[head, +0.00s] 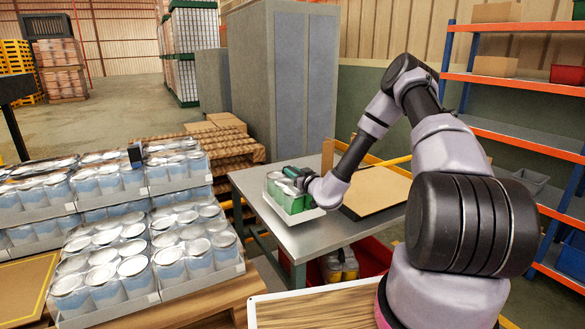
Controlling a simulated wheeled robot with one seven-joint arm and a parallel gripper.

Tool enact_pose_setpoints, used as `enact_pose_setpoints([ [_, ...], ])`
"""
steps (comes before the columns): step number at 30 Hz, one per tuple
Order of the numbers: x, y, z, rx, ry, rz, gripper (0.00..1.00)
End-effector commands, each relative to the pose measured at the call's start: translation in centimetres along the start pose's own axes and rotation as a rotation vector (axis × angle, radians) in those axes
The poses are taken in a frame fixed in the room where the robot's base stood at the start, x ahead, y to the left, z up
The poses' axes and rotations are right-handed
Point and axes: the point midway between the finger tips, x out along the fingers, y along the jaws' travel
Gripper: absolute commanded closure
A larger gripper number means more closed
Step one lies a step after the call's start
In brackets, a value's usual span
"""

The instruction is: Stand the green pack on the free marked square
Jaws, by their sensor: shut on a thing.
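The green pack (284,200) is a pale tray of green cans with light lids. It is at the left end of the grey metal table (325,237), upright; I cannot tell if it is resting on the top or slightly raised. My gripper (296,178) is shut on the pack at its upper edge, and my wrist hides part of its right side. At the far left front, a bare brown square (22,290) with a yellow outline lies beside the blue-white packs. Its left part is cut off by the picture edge.
Several blue-white can packs (135,262) stand in rows left of the table, some stacked. A dark post (14,125) rises at the left edge. A tan board (378,193) lies on the table to the right. Orange shelves (520,88) stand at the right.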

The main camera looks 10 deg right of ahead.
Motion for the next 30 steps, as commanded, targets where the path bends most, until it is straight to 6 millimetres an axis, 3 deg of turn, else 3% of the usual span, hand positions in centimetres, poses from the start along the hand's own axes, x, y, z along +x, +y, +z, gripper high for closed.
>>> enact_pose_setpoints([
  [6, 0.2, -0.1, 2.4, 0.0, 0.003, -0.001, 1.0],
  [17, 0.2, 0.0, 2.7, 0.002, 0.003, 0.0, 1.0],
  [18, 0.1, 0.0, 2.8, 0.001, 0.0, 0.001, 0.65],
  [20, 0.1, 0.0, 2.8, 0.001, 0.0, 0.0, 0.43],
  [30, 0.1, 0.0, 2.6, 0.0, 0.0, 0.0, 0.43],
])
